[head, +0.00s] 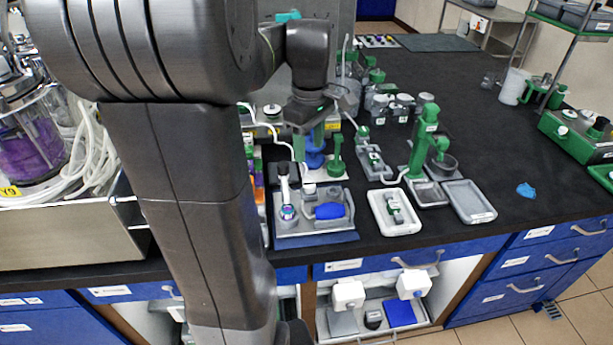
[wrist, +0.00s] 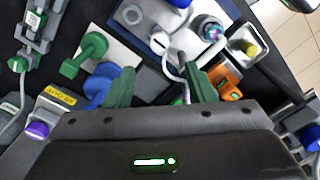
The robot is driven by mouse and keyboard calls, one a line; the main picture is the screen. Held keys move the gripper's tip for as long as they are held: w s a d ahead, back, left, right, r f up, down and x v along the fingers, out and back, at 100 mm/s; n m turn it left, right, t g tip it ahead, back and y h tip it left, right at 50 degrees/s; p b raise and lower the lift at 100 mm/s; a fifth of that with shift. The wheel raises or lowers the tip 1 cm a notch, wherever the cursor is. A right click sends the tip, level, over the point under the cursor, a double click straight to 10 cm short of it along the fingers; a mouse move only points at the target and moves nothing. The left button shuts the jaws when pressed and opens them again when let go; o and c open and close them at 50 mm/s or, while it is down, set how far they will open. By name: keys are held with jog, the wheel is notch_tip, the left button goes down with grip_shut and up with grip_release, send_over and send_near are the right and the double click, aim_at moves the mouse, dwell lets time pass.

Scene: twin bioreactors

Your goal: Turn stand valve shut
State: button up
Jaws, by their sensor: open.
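My gripper (wrist: 160,75) is open, with its two green fingers apart and pointing down over the bench. In the head view my gripper (head: 309,140) is above a blue rounded part (head: 314,157) and a small green upright part (head: 336,158). In the wrist view the blue part (wrist: 101,86) is beside and partly behind the left finger. The green part (wrist: 88,50) stands on a white plate, farther left. A thin white tube (wrist: 176,62) runs between the fingers, with nothing gripped. I cannot tell for certain which part is the stand valve.
A grey tray (head: 315,226) with a blue-handled tool is in front of my gripper. A white tray (head: 396,226) and a tall green stand (head: 421,140) are to its right. An orange part (wrist: 226,84) is close beside the right finger.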

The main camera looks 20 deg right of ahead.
aim_at(309, 183)
notch_tip(309, 183, down, 11)
jog(key=shift+r+b, duration=0.15)
jog(key=shift+b, duration=0.3)
jog(key=shift+w, duration=0.1)
jog(key=c, duration=1)
